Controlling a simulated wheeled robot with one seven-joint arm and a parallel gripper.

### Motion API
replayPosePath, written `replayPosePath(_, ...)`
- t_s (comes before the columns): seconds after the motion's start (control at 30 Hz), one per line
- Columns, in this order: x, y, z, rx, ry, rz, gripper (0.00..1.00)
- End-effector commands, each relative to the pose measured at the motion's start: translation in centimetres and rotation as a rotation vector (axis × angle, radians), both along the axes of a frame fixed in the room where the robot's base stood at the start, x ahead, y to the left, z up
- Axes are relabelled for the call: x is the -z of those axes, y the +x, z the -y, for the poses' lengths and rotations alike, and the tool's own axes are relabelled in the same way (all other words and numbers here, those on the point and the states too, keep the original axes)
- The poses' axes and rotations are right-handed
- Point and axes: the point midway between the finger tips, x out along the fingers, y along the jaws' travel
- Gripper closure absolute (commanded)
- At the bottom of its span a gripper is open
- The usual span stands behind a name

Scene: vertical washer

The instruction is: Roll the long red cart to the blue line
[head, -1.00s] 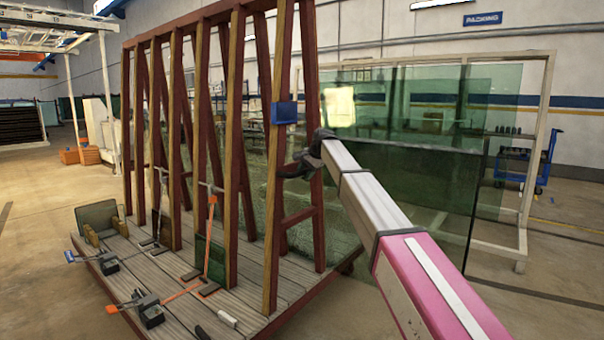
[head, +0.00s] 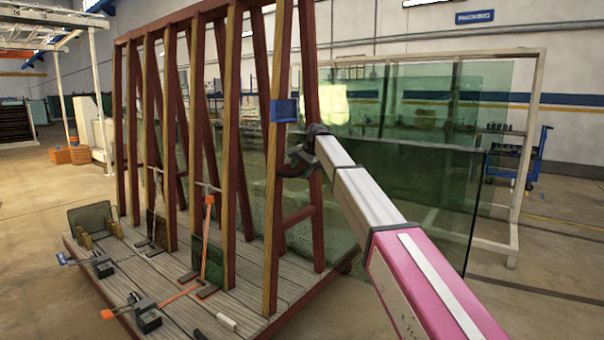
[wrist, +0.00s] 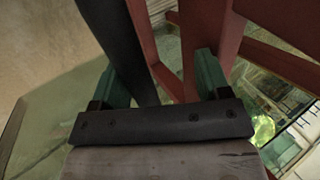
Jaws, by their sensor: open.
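The long red cart (head: 190,262) fills the left and middle of the head view. It has a grey plank deck and a row of red and tan slanted uprights. My gripper (head: 298,163) is at the near right upright, below a small blue box (head: 284,110) fixed to it. In the wrist view the open gripper (wrist: 160,82) has its two green fingers apart, with a dark post and a red post showing between them. I cannot tell whether the fingers touch the posts. I do not see a blue line on the floor.
A pale glass rack (head: 530,150) with large green panes stands behind at right. A blue trolley (head: 538,158) is farther right. Floor (head: 540,260) at right front is open.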

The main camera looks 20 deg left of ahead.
Motion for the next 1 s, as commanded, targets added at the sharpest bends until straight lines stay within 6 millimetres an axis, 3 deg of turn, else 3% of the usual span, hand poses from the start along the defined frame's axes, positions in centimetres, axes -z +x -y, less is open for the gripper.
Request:
replayPosePath(0.03, -1.2, 0.1, -0.3, 0.000, 0.017, 0.008, 0.36)
replayPosePath(0.1, -1.7, 0.0, 0.1, 0.000, 0.016, 0.008, 0.36)
replayPosePath(1.0, -7.6, -1.7, 4.0, 0.000, 0.007, 0.004, 0.36)
